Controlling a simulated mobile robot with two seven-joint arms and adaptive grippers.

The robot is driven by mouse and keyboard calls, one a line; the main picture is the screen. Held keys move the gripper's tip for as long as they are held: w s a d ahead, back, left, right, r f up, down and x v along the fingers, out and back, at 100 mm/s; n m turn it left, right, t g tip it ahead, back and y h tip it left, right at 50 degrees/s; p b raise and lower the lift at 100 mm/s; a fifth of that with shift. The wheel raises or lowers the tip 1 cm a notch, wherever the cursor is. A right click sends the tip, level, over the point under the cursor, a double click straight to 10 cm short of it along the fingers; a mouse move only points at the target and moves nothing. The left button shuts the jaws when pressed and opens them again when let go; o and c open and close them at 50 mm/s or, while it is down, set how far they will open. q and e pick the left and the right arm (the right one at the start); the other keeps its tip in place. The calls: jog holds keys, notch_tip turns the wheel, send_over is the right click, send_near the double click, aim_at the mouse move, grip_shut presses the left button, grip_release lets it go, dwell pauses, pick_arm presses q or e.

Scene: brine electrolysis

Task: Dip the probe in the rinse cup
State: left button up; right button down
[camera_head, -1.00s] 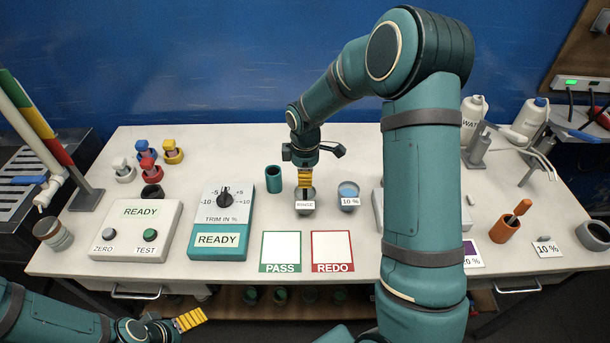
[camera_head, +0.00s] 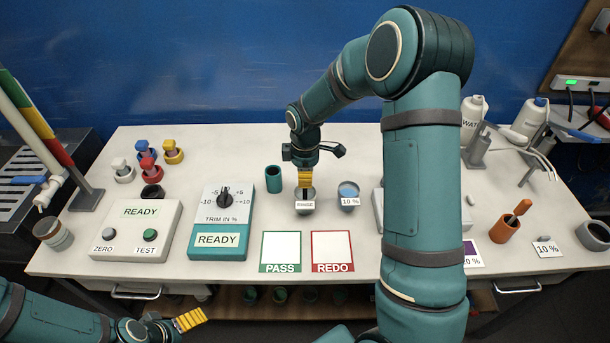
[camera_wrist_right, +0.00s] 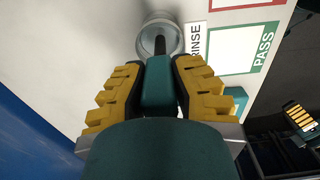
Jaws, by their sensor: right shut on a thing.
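My right gripper (camera_head: 305,179) points straight down over the rinse cup (camera_head: 304,207), a small pale cup with a RINSE label. In the right wrist view my right gripper (camera_wrist_right: 172,90) is shut on the probe (camera_wrist_right: 158,85), a teal body with a thin dark shaft. The shaft reaches over the mouth of the rinse cup (camera_wrist_right: 145,44) and seems to enter it; how deep the tip sits is hidden. My left gripper (camera_head: 190,319) is low at the front left, off the table; its jaw gap is unclear.
A teal holder (camera_head: 273,179) stands just left of the rinse cup, and a blue 10 % cup (camera_head: 348,196) just right. The trim box (camera_head: 220,222) is further left. PASS (camera_head: 281,252) and REDO (camera_head: 332,252) squares lie empty in front. My right arm hides part of the table's right side.

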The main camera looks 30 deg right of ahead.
dwell(0.4)
notch_tip(320, 180, up, 9)
jog(key=p, duration=0.6)
jog(key=shift+f, duration=0.1)
jog(key=shift+r+p, duration=0.7)
jog(key=shift+r, duration=0.45)
